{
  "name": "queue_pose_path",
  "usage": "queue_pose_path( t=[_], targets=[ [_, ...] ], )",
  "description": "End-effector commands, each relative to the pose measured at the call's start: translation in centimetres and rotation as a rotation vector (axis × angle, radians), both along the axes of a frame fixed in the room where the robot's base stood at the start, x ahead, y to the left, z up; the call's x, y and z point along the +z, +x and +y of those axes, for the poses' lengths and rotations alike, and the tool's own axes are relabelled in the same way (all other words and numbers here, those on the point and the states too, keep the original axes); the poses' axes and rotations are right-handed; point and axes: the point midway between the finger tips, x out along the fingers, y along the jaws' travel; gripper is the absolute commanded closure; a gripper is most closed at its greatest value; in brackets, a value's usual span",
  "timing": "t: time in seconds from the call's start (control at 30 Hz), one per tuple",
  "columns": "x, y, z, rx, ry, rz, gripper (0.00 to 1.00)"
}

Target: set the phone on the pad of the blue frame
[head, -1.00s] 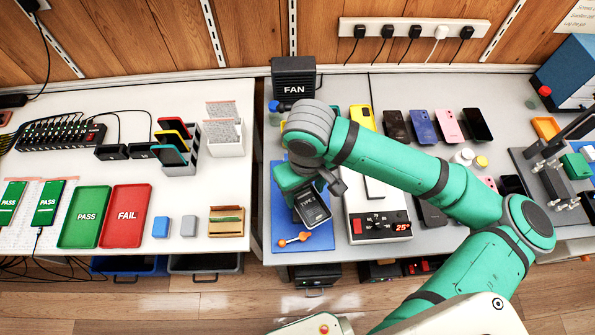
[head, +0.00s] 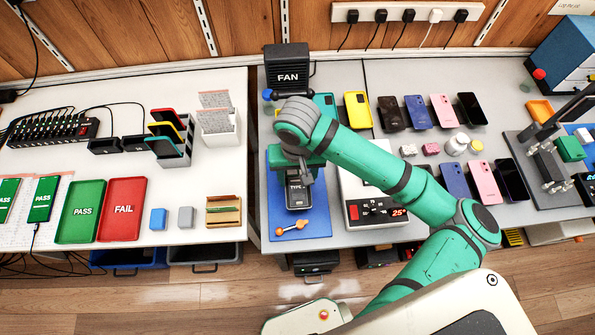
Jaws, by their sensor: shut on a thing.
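My gripper (head: 299,174) points down over the blue mat (head: 317,218), its fingers partly hidden by my wrist. A small dark device (head: 298,196) with a light face reading "TYPE" shows right at the fingers, and my gripper is shut on it. I cannot tell whether it is the phone or whether it touches the mat.
A heating plate (head: 377,212) with a red display is just right of the mat. An orange tool (head: 292,228) lies at the mat's front. A fan (head: 288,77) stands behind. A clamp fixture (head: 546,165) is at the right. Green and red trays (head: 125,208) lie on the left table.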

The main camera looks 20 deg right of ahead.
Motion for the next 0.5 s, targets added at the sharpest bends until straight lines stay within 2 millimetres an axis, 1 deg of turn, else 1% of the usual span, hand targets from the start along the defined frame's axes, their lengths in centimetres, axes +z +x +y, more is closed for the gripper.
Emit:
queue_pose_path(
  t=[0.3,0.5],
  targets=[
    [-2.6,0.0,0.0,0.0,0.001,0.001,0.7],
    [-3.5,0.0,0.0,0.001,-0.001,0.0,0.7]
  ],
)
